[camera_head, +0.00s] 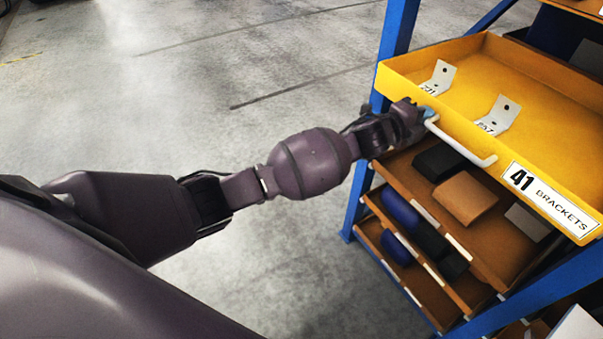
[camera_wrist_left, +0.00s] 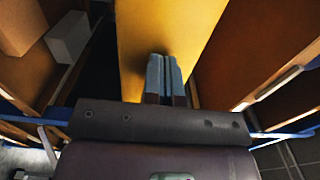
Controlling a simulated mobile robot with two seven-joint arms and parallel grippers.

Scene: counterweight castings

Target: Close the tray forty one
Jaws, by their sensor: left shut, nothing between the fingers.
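The yellow tray forty one (camera_head: 545,125) is pulled out of the blue rack. Its front carries a white label (camera_head: 548,200) reading "41 BRACKETS" and a white bar handle (camera_head: 462,142). My left gripper (camera_head: 428,112) is at the tray's front, by the left end of the handle. In the left wrist view its blue fingertips (camera_wrist_left: 163,76) are together with nothing between them, against the yellow tray front (camera_wrist_left: 170,35). Whether they touch it is unclear. My right gripper is out of view.
Blue rack posts (camera_head: 397,35) flank the tray. Lower brown shelves hold a black block (camera_head: 437,162), a tan block (camera_head: 465,197) and blue items (camera_head: 400,209). Open concrete floor (camera_head: 230,80) lies to the left.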

